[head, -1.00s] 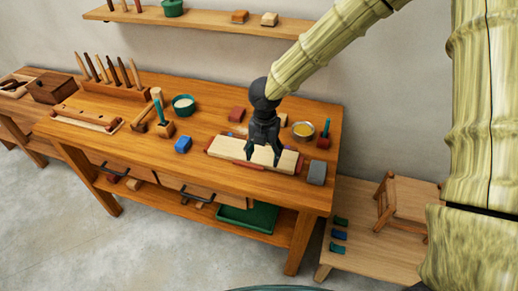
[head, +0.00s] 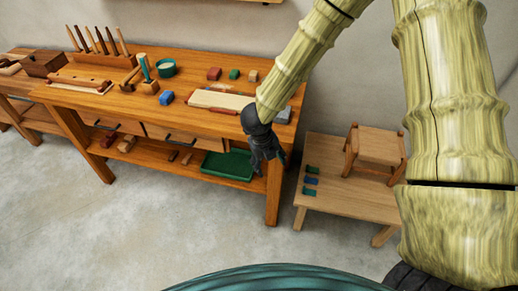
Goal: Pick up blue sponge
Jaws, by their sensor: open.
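Two small blue things show in the head view, and I cannot tell by look which is the sponge. One is a blue block (head: 166,98) on the workbench top, left of the pale board. The other is a small dark blue piece (head: 311,181) on the low wooden table, between two green pieces. My gripper (head: 266,168) is open, dark and pointing down in front of the workbench's right end, left of the low table. Nothing shows between its fingers. It is apart from both blue things.
The low table (head: 340,204) also carries a small wooden stool (head: 376,146). The workbench (head: 130,69) holds a pale board (head: 222,100), a green bowl (head: 166,68) and tools. A green tray (head: 228,165) lies on its lower shelf. The grey floor in front is clear.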

